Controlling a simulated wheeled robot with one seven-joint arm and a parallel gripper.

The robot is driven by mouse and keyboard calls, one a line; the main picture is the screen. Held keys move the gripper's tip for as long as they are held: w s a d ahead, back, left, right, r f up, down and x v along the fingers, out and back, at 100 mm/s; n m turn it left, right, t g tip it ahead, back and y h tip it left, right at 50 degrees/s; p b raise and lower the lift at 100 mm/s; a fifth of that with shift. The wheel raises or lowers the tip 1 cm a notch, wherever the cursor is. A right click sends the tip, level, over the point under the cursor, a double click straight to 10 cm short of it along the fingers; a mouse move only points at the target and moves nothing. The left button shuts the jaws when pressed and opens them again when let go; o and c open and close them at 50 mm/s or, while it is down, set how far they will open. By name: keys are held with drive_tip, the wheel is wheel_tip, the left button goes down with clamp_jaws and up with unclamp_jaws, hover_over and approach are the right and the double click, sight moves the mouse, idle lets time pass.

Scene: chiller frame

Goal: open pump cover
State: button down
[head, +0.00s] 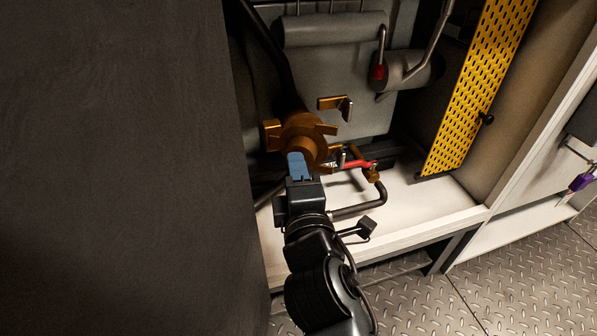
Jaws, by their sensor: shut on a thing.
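A bronze pump fitting (304,132) with wing-like lugs sits low in the open frame, at the end of a dark pipe. My gripper (298,163) reaches up to it from below. Its blue fingers are shut on the front of the bronze fitting. The fingertips and the part between them are mostly hidden, so the exact grip cannot be seen. The picture does not make clear which part of the fitting is the cover.
A red-handled valve (357,164) and a bent pipe (375,201) lie close to the right of my gripper. A yellow perforated panel (462,105) stands further right. A large dark panel (110,170) fills the left. A white ledge (430,199) runs along the front.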

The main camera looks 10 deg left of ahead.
drive_tip(key=shift+s+a+f, duration=0.1)
drive_tip(key=c, duration=1)
unclamp_jaws()
drive_tip(key=shift+p+v, duration=0.9)
drive_tip(key=shift+v, duration=3)
drive_tip(key=shift+d, duration=0.2)
